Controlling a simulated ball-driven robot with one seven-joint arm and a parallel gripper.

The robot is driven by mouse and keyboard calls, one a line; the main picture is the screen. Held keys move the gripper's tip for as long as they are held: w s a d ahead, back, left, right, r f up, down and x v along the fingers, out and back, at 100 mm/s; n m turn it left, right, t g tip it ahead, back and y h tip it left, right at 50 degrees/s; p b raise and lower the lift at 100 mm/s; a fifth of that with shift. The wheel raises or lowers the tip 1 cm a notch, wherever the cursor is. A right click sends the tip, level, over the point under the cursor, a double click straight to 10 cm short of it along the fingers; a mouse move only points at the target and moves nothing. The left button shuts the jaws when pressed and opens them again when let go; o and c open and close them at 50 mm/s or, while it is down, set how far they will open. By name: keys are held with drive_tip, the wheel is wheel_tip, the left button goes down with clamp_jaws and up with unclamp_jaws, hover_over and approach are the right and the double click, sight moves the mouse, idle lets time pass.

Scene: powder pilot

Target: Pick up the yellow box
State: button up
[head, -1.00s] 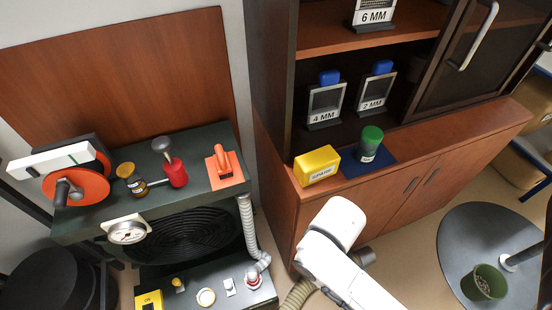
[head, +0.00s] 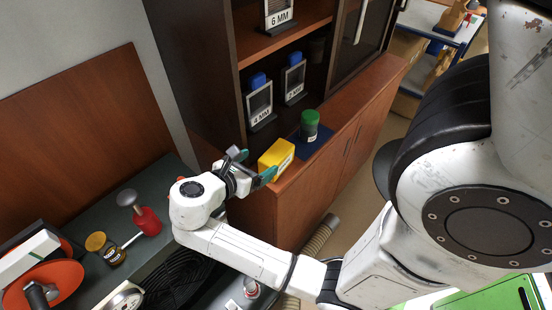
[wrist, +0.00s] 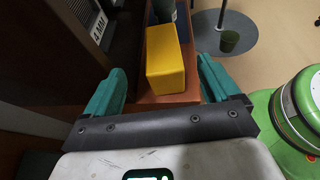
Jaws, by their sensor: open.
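The yellow box (head: 276,156) lies on the wooden cabinet ledge near its front left corner, with dark lettering on one side. My gripper (head: 257,167) is just left of the box in the head view, its teal fingers pointing toward it. In the wrist view the box (wrist: 165,60) shows ahead, between the two teal fingers of my gripper (wrist: 160,85). The fingers are open and wide apart, with space on both sides of the box. Whether the fingertips reach past the near face of the box is hard to tell.
A green-lidded jar (head: 309,125) stands on a blue mat (head: 318,146) just behind the box. The labelled 4 MM holder (head: 260,104) and 2 MM holder (head: 294,80) stand on the shelf. A red-bodied tool (head: 149,221) is on the bench at left.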

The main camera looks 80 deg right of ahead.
sight(276, 153)
drive_tip(key=x, duration=1)
drive_tip(key=shift+s, duration=0.1)
drive_tip(key=c, duration=1.2)
